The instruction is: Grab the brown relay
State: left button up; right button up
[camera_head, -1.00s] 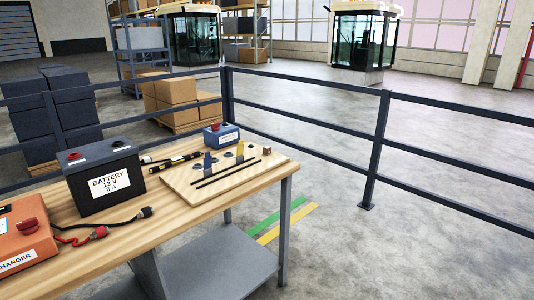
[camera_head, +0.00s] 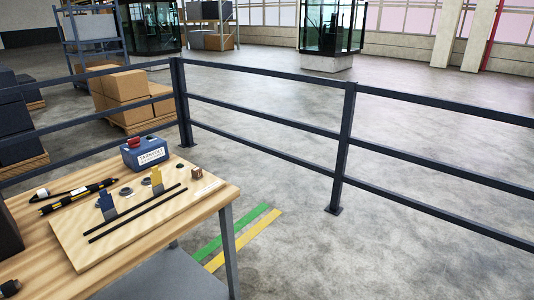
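A small brown block (camera_head: 197,172), which looks like the brown relay, sits at the far right corner of the pale wooden board (camera_head: 83,238) on the table. It is too small to make out details. Nothing touches it from above. Neither of my grippers is in view.
The wooden table (camera_head: 28,273) also holds a blue box (camera_head: 150,154) with a red knob, two black rods (camera_head: 138,212), blue and yellow pieces and a dark pen-like tool (camera_head: 78,196). A dark railing (camera_head: 343,150) runs behind.

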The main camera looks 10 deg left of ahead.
aim_at(197, 175)
jog(key=i+l, duration=0.1)
jog(key=i, duration=0.65)
jog(key=i+l, duration=0.1)
jog(key=i, duration=0.65)
jog(key=i+l+u, duration=0.1)
jog(key=i+u, duration=0.2)
jog(key=u, duration=0.15)
jog(key=i+l+u, duration=0.15)
jog(key=u, duration=0.3)
jog(key=i+l+u, duration=0.3)
jog(key=u, duration=0.15)
jog(key=i+l, duration=0.05)
